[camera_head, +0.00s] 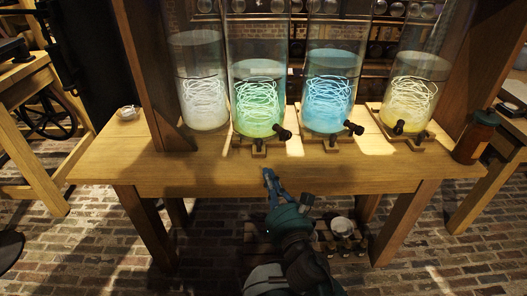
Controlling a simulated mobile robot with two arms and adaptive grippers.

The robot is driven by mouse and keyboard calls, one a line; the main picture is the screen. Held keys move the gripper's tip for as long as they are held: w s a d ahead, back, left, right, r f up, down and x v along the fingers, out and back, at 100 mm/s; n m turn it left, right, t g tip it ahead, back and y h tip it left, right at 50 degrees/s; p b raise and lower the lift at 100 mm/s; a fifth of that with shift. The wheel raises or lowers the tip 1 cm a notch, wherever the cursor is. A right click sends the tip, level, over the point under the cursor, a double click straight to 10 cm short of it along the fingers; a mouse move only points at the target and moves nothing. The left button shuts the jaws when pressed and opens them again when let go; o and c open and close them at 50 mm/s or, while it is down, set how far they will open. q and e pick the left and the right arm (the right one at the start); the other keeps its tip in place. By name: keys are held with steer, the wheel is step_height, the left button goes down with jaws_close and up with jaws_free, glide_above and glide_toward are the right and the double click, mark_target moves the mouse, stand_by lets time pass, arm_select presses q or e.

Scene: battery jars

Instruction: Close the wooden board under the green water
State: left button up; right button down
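The jar of green water (258,95) stands second from the left on the wooden table, with glowing squiggly strands inside. A small wooden board (258,145) juts out under its base toward the table's front edge, with a dark knob-like piece on it. A black tap (283,133) sticks out at the jar's lower right. My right gripper (270,178) is in front of the table's front edge, just below the green jar and its board in the picture, apart from the board. My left gripper is out of view.
Jars of whitish (203,100), blue (330,95) and yellow (412,95) water stand on the same table (215,172). A brown bottle (476,138) stands at its right end. A rack with small items (340,240) is below. The front tabletop strip is mostly clear.

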mark_target(260, 146)
steer(key=b+x, duration=0.1)
steer(key=x, duration=0.8)
steer(key=shift+w+f, duration=0.1)
steer(key=shift+w, duration=0.05)
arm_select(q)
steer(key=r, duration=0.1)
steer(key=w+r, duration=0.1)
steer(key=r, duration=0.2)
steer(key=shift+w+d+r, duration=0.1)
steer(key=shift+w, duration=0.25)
arm_select(e)
steer(key=shift+w, duration=0.35)
steer(key=shift+w, duration=0.1)
steer(key=shift+w+b, duration=0.55)
steer(key=shift+w, duration=0.6)
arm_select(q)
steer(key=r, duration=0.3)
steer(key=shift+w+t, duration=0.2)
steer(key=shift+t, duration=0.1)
arm_select(e)
steer(key=shift+r, duration=0.3)
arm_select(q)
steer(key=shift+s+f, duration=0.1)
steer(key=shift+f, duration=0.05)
arm_select(e)
steer(key=shift+d, duration=0.15)
